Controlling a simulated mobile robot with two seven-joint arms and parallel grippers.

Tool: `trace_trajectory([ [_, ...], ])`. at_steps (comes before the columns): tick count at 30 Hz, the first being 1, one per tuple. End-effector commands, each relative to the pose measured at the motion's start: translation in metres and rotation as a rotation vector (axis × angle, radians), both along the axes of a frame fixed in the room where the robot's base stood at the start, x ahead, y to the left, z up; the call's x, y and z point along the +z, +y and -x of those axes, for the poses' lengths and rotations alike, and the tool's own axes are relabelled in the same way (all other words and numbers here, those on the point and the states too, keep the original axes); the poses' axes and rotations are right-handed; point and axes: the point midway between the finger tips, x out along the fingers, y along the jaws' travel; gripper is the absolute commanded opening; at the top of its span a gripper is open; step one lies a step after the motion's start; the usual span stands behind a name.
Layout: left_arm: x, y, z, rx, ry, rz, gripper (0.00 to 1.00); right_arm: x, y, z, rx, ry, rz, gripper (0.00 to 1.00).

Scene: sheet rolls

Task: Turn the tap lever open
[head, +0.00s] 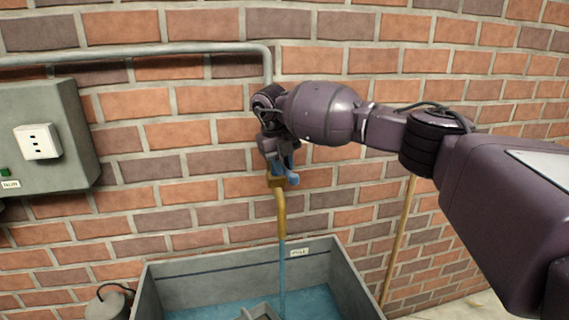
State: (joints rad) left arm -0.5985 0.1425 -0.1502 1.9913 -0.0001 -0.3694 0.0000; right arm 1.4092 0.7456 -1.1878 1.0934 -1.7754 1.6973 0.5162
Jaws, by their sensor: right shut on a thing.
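The brass tap (280,205) comes out of the brick wall and its spout points down over a grey tank. Its blue lever (292,179) shows just below and between the fingers of my right gripper (281,160). My right gripper is shut on the lever, and its fingers and wrist hide the lever's upper part. A narrow blue stream of water (282,270) runs from the spout down into the tank. My left gripper is not in view.
The grey tank (180,272) stands below the tap with blue water in it. A grey electrical box (60,115) and a conduit pipe (150,50) are on the wall at left. A wooden pole (400,240) leans at right. A grey can (108,304) stands at lower left.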

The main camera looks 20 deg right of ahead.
Motion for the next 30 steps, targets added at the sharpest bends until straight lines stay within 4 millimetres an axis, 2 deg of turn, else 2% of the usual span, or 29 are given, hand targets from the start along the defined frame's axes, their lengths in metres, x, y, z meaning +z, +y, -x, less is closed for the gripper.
trace_trajectory([
  [9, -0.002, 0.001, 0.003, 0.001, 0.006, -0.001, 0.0, 0.001, 0.0, 0.0, -0.001, -0.002, 0.0, 0.0],
  [10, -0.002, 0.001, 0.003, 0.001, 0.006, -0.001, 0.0, 0.001, 0.0, 0.0, -0.001, -0.002, 0.0, 0.22],
  [15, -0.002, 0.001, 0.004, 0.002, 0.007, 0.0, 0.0, 0.001, 0.0, 0.0, 0.0, -0.002, 0.0, 0.44],
  [24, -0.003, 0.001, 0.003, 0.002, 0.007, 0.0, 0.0, 0.002, 0.0, 0.0, 0.0, -0.002, 0.0, 0.44],
  [30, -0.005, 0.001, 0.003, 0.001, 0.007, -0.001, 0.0, 0.023, 0.004, -0.001, 0.001, -0.005, 0.0, 0.44],
])
